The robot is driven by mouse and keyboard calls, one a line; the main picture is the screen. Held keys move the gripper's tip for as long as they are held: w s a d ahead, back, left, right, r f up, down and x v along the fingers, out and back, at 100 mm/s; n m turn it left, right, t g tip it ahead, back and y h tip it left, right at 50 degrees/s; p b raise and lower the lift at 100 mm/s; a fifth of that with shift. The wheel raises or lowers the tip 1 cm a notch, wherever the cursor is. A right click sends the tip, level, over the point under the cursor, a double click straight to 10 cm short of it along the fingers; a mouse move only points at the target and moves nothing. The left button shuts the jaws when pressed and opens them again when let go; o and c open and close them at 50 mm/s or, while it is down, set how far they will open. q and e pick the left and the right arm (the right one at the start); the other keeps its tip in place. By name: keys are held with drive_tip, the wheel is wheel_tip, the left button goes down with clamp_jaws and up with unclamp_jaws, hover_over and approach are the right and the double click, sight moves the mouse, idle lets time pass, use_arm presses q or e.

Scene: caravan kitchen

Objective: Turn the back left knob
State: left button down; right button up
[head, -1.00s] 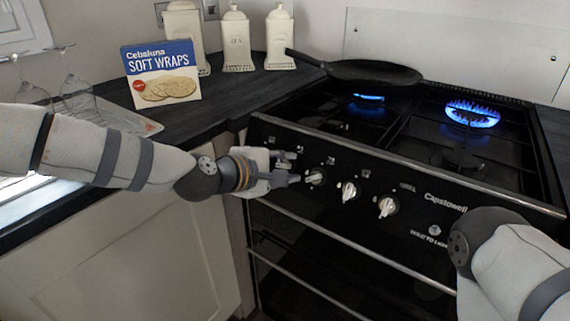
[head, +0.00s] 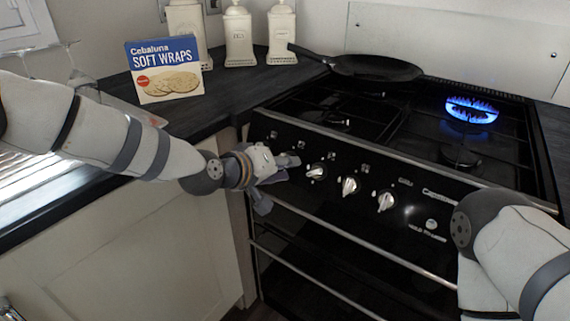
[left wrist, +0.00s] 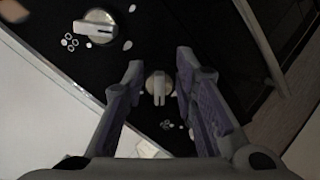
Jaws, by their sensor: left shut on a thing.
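The black cooker's front panel (head: 408,171) carries a row of silver knobs. Three show in the head view: a left one (head: 316,172), a middle one (head: 350,186) and a right one (head: 386,201). My left gripper (head: 280,182) is at the panel's left end, its fingers tilted, hiding what is behind them. In the left wrist view, a round silver knob (left wrist: 158,84) sits between the two fingers of my left gripper (left wrist: 160,68), which is shut on it. Another knob (left wrist: 98,27) shows at upper left there. My right gripper is out of view.
The back right burner (head: 470,110) burns blue; no flame shows at the back left. A black frying pan (head: 375,68) lies at the back left. A wraps box (head: 167,70) and white canisters (head: 238,38) stand on the counter. My right arm covers the cooker's right front.

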use_arm(q)
drive_tip(key=shift+w+a+m+y+p, duration=0.1)
drive_tip(key=shift+m+y+p, duration=0.1)
drive_tip(key=shift+m, duration=1.25)
drive_tip(key=shift+w+a+m+y+p, duration=0.1)
drive_tip(key=shift+a+m+p, duration=0.05)
drive_tip(key=shift+m, duration=1.35)
drive_tip(key=shift+w+a+m+y+p, duration=0.1)
drive_tip(key=shift+m+p, duration=0.1)
drive_tip(key=shift+m, duration=1.25)
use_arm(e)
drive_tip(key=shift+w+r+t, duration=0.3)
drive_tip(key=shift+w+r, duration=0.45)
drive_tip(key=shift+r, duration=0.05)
use_arm(q)
drive_tip(key=c, duration=1.3)
unclamp_jaws()
drive_tip(key=shift+f, duration=0.15)
drive_tip(key=shift+s+a, duration=0.1)
drive_tip(key=v, duration=1.2)
drive_tip(key=shift+s+f, duration=0.1)
drive_tip(key=shift+f, duration=0.05)
